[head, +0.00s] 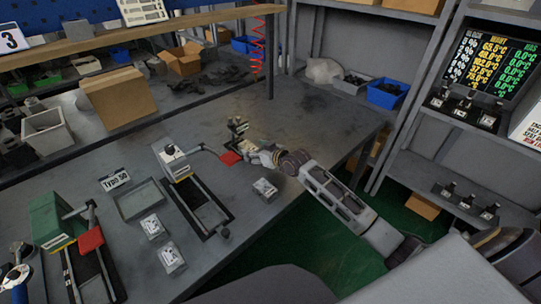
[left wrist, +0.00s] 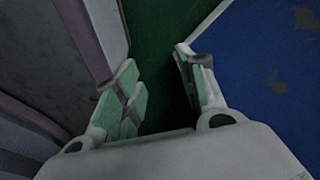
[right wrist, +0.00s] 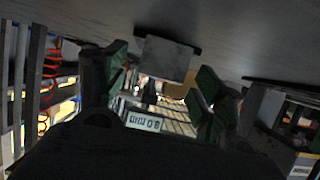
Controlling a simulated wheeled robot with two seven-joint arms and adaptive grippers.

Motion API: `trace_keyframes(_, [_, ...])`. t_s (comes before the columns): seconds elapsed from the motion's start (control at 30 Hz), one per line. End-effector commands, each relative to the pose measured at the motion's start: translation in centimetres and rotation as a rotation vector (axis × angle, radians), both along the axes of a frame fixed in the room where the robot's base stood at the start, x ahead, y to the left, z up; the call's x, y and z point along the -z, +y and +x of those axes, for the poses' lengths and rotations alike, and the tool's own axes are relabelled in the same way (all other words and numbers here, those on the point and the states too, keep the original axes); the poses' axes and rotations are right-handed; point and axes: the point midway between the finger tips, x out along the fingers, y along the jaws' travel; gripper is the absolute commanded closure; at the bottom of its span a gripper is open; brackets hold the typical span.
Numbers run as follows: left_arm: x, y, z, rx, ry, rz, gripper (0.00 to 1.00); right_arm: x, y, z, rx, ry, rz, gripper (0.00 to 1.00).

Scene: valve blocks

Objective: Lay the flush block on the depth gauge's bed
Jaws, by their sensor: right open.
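My right gripper (head: 246,152) is low over the far right of the bench, beside a small block with a valve-like top (head: 237,127). In the right wrist view, its fingers (right wrist: 158,92) are apart, with a plain grey block (right wrist: 165,57) seen between and beyond them. I cannot tell whether that is the flush block. Two bench devices could be the depth gauge: a grey one with a dark railed bed (head: 205,208) and a red paddle, and a green one (head: 48,218). My left gripper (left wrist: 160,90) is open and empty over green floor.
Several small labelled blocks stand on the bench, one (head: 265,188) near the right edge and others (head: 152,227) by a shallow tray (head: 138,200). A cardboard box (head: 118,96) stands behind. A shelf with a readings board (head: 492,65) is at the right.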

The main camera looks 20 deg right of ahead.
Motion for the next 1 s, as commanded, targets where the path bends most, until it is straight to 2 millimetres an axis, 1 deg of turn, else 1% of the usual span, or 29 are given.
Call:
trace_keyframes(0.7, [0.0, -0.1, 0.0, 0.000, 0.000, -0.001, 0.60, -2.7, -2.2, -6.1, -0.002, -0.002, -0.002, 0.31])
trace_keyframes(1.0, [0.0, -0.1, 0.0, 0.000, 0.000, -0.001, 0.60, -3.6, -2.9, -8.1, 0.000, -0.001, -0.001, 0.31])
